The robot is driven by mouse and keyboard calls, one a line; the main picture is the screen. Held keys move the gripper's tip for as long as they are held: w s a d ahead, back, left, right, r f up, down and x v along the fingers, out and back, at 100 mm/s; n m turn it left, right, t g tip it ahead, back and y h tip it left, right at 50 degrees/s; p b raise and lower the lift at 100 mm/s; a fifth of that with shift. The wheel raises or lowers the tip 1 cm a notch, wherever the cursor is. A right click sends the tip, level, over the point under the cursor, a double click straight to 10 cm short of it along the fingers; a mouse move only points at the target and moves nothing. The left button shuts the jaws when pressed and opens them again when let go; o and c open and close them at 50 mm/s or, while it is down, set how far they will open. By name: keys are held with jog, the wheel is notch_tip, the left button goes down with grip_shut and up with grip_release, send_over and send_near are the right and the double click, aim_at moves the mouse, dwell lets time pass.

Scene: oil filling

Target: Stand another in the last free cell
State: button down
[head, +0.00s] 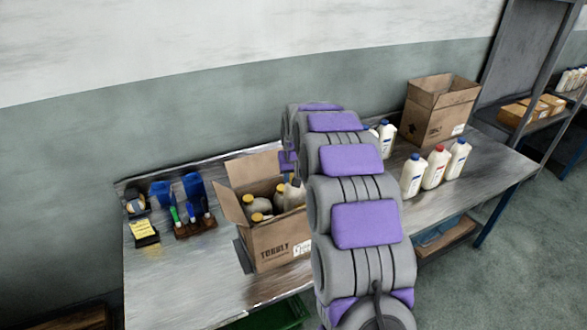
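An open cardboard box (281,243) stands on the metal workbench with its flaps spread. Several yellow-capped bottles (262,205) stand inside it. My gripper (290,168) is over the right part of this box, mostly hidden behind my own arm. A pale bottle (294,194) shows right below the gripper, inside the box's outline; I cannot tell whether the fingers hold it. The box's right side and some of its cells are hidden by my arm, so I cannot see which cell is free.
White bottles with blue and red caps (434,168) stand on the bench's right part; others (386,139) are partly behind my arm. A second open carton (440,108) stands at the back right. A tool holder (194,226) and a yellow-noted item (145,232) are at left.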

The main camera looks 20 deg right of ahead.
aim_at(294, 197)
jog(key=shift+f+b, duration=0.65)
jog(key=shift+f, duration=3.95)
jog(key=c, duration=0.6)
grip_release()
jog(key=shift+f, duration=0.1)
jog(key=p+v, duration=0.2)
jog(key=v, duration=1.5)
jog(key=s+a+n+g+b, duration=0.1)
jog(key=s+a, duration=0.4)
jog(key=s, duration=0.5)
jog(key=s+a+g+b, duration=0.1)
jog(key=s+a+g, duration=0.1)
jog(key=s+a, duration=0.5)
jog(key=s+a+f+g, duration=0.1)
jog(key=s, duration=0.7)
jog(key=s+a+f+n+g+b, duration=0.1)
jog(key=s+f, duration=0.1)
jog(key=s, duration=0.7)
jog(key=s+a+f+g+y, duration=0.1)
jog(key=s+f, duration=0.1)
jog(key=s, duration=0.7)
jog(key=shift+s+a+f+n+b, duration=0.1)
jog(key=shift+s+f+n+b, duration=0.1)
jog(key=shift+n+b, duration=0.15)
